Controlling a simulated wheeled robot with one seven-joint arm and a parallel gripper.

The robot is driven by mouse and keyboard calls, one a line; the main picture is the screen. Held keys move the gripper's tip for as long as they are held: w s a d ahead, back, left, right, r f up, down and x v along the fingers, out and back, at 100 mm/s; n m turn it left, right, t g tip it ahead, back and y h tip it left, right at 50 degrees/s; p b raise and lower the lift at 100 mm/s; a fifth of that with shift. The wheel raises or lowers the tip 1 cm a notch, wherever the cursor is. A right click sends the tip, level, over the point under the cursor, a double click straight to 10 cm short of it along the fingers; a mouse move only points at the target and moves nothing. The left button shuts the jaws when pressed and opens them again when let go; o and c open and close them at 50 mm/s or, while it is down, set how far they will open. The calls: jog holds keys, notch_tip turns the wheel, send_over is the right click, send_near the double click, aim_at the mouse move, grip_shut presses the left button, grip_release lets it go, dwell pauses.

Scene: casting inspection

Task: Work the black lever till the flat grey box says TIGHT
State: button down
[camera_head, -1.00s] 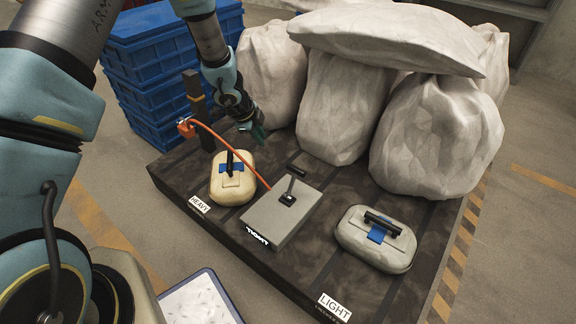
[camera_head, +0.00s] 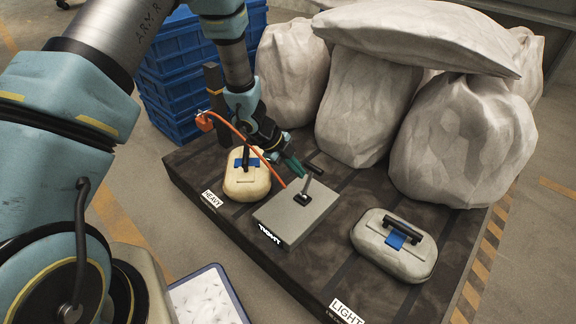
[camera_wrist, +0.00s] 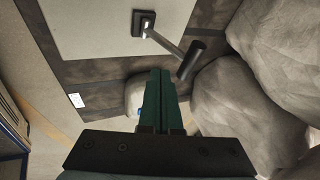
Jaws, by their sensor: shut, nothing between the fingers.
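The flat grey box (camera_head: 290,219) lies on the dark pallet between two cases. The black lever (camera_head: 313,170) rises from a socket on top of the box, with a grey stem and a black crossbar grip. It also shows in the wrist view (camera_wrist: 191,60). My gripper (camera_head: 297,167), with green fingers, is shut and empty just left of the lever's grip. In the wrist view its fingertips (camera_wrist: 160,73) are beside the grip, with a small gap.
A cream case (camera_head: 247,183) stands by the HEAVY label (camera_head: 212,198), a grey case (camera_head: 392,262) by the LIGHT label (camera_head: 346,311). An orange hose (camera_head: 240,139) curves to the box from a dark post. Large pale sacks (camera_head: 462,140) fill the back; blue crates (camera_head: 178,85) stand behind left.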

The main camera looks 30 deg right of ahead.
aim_at(312, 168)
jog(key=shift+w+d+f, duration=0.2)
jog(key=shift+w+d, duration=0.05)
jog(key=shift+d, duration=0.55)
jog(key=shift+w+d+f, duration=0.15)
jog(key=shift+w+d, duration=0.1)
jog(key=shift+d, duration=0.5)
jog(key=shift+d, duration=0.1)
jog(key=shift+w+d+p, duration=0.15)
jog(key=shift+d+p, duration=0.4)
jog(key=shift+p, duration=0.25)
jog(key=shift+w+d+f, duration=0.1)
jog(key=shift+d+f, duration=0.1)
jog(key=shift+d, duration=0.15)
jog(key=shift+a, duration=0.15)
